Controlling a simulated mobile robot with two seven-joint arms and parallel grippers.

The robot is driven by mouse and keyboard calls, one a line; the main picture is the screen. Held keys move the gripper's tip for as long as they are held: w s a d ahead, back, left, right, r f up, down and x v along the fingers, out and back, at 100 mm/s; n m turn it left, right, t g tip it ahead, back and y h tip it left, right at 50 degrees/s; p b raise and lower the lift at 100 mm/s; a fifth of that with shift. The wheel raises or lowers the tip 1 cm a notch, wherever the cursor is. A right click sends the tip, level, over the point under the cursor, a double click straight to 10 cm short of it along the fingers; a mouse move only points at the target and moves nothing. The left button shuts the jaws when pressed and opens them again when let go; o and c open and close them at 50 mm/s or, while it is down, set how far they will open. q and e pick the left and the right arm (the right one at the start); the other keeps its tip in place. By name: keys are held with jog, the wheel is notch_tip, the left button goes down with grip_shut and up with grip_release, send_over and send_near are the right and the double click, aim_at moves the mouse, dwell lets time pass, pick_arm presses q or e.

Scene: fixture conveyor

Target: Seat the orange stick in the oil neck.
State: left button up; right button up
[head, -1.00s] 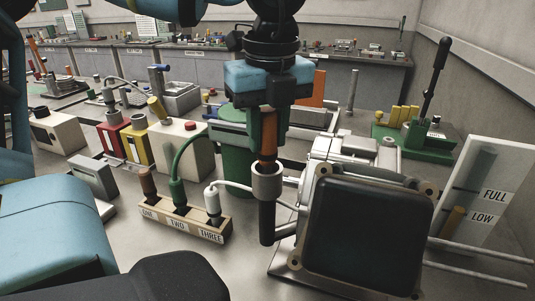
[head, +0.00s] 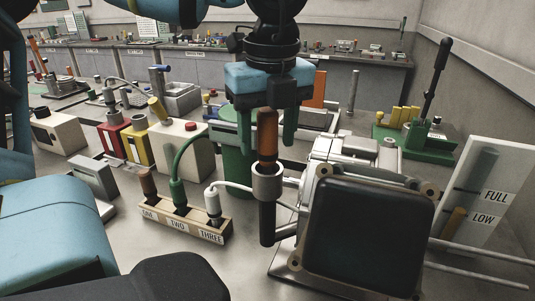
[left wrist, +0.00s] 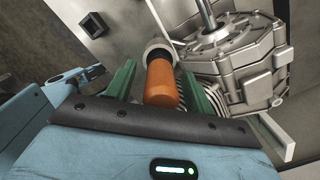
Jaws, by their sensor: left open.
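The orange stick (head: 267,138) stands upright with its lower end inside the grey ring-mouthed oil neck (head: 267,184). The neck tops a dark tube at the left side of the engine block. How deep the stick sits is hidden by the neck. My left gripper (head: 266,128) is above the neck, open, with one green finger on each side of the stick and gaps between. In the left wrist view the stick (left wrist: 161,84) rises between the spread fingers (left wrist: 160,92), with the pale neck (left wrist: 157,50) behind it. My right gripper is not seen.
The engine block (head: 365,235) with its dark square cover stands right of the neck. A wooden block (head: 185,222) with plugs marked ONE, TWO, THREE is at left. A white FULL/LOW panel (head: 490,180) stands at right. Boxes and a green lever base (head: 415,140) lie behind.

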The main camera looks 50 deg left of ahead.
aim_at(269, 110)
pick_arm(q)
notch_tip(269, 110, up, 3)
jog(key=shift+d+r, duration=0.1)
jog(key=r, duration=0.3)
jog(key=shift+s+d+r, duration=0.1)
jog(key=shift+d+r, duration=0.1)
jog(key=shift+r, duration=0.65)
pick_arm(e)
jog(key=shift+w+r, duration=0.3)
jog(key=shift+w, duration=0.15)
